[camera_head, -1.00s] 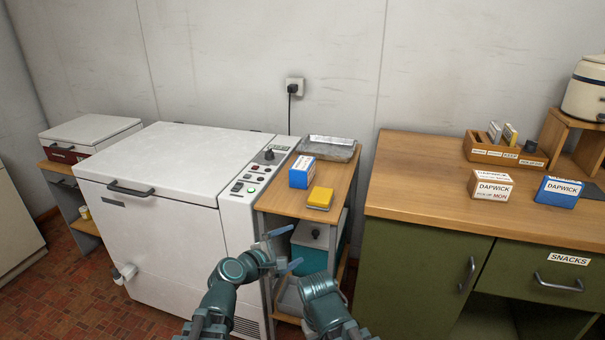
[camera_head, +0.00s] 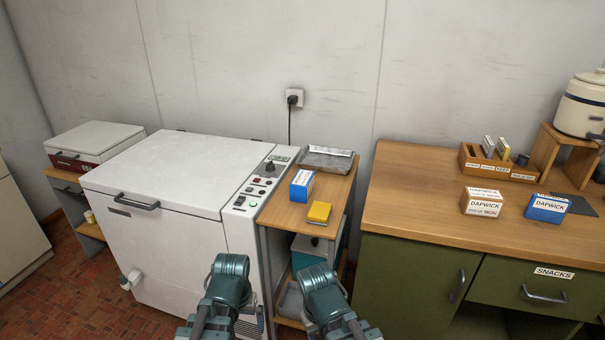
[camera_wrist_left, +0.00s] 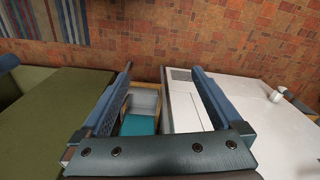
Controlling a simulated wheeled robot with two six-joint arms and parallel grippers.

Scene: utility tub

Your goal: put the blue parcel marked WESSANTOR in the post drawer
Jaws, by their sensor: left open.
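A blue box with a white top (camera_head: 302,186) stands on the wooden shelf unit beside the white machine; its lettering is too small to read. Another blue box (camera_head: 547,208), on the right counter, reads DAPWICK. I cannot read WESSANTOR on anything. The green cabinet's drawer (camera_head: 540,292) is labelled SNACKS and is shut; no drawer marked for post can be read. My left gripper (camera_wrist_left: 162,68) is open and empty in the left wrist view, above the shelf unit and machine side. In the head view its fingers are mostly hidden. My right arm shows, but its gripper does not.
A yellow block (camera_head: 319,212) and a grey tray (camera_head: 326,160) share the shelf unit's top. The counter's left part is clear.

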